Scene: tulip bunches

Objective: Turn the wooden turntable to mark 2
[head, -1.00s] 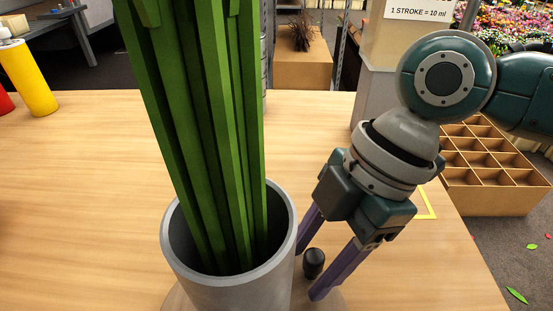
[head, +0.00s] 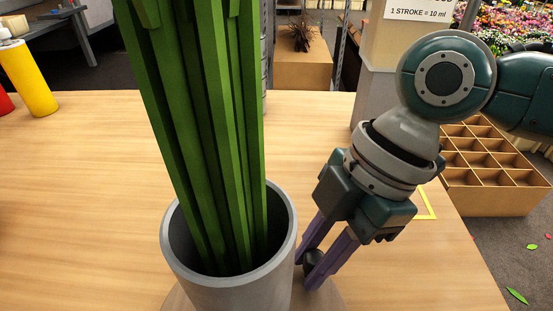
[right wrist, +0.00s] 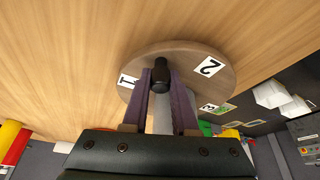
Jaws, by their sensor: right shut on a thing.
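The wooden turntable (right wrist: 185,55) is a round disc with white labels; the right wrist view shows label 1 (right wrist: 128,81) near the knob, label 2 (right wrist: 208,66) and a partly hidden third label (right wrist: 208,107). In the head view only a strip of its edge (head: 328,299) shows. A black knob (head: 313,257) stands on it, also in the right wrist view (right wrist: 160,74). My right gripper (head: 309,267) is shut on the knob, a purple finger on each side. A grey pot (head: 228,288) with thick green stems (head: 205,130) stands above the turntable, hiding most of it. My left gripper is out of view.
The pot stands close left of my right fingers. A yellow cylinder (head: 28,78) is at the far left of the table. A yellow outline (head: 430,206) lies behind my right gripper. A compartmented crate (head: 490,200) stands beyond the right edge. The left tabletop (head: 80,210) is clear.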

